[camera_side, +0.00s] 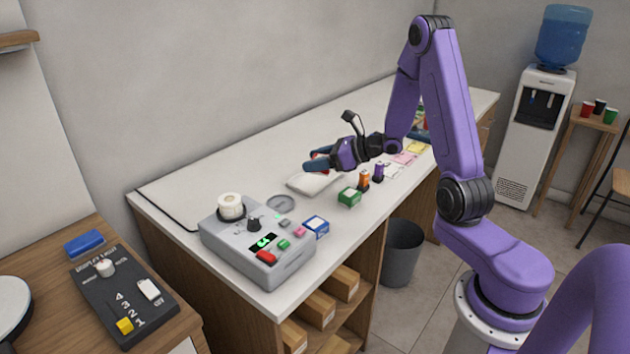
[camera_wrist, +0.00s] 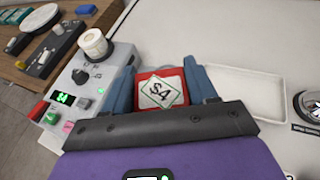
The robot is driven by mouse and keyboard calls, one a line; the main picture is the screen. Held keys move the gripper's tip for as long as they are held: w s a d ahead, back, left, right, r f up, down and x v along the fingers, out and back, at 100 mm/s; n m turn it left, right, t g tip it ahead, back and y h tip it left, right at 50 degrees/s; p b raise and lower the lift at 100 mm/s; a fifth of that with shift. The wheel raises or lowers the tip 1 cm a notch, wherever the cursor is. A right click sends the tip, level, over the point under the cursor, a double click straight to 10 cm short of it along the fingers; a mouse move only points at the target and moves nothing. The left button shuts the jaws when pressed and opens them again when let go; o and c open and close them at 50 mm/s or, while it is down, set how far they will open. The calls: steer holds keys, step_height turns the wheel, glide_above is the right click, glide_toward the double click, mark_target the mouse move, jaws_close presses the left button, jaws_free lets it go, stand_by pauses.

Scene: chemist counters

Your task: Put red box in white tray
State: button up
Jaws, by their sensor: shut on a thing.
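In the wrist view the box sits between my two blue fingers (camera_wrist: 160,86). In the side view only a bit of red shows between the fingers. The white tray (camera_side: 299,184) lies on the counter, and the gripper is above its right back part in the side view. In the wrist view the tray (camera_wrist: 255,113) is to the right of the held box and looks empty. The gripper hides part of it.
A grey machine (camera_side: 258,253) with a white roll and buttons stands at the counter's near left end. A round grey dish (camera_side: 281,203) lies left of the tray.

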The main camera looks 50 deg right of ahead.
steer(key=s+d+m+t+h, duration=0.1)
steer(key=d+m+h, duration=0.4)
steer(key=d, duration=0.2)
glide_above(312, 179)
steer(key=f, duration=0.9)
steer(key=shift+s+d+f, duration=0.1)
steer(key=shift+s+f, duration=0.1)
steer(key=shift+w+f, duration=0.2)
steer(key=shift+f, duration=1.55)
steer(key=shift+f, duration=0.15)
steer(key=o, duration=1.2)
steer(key=shift+c, duration=0.2)
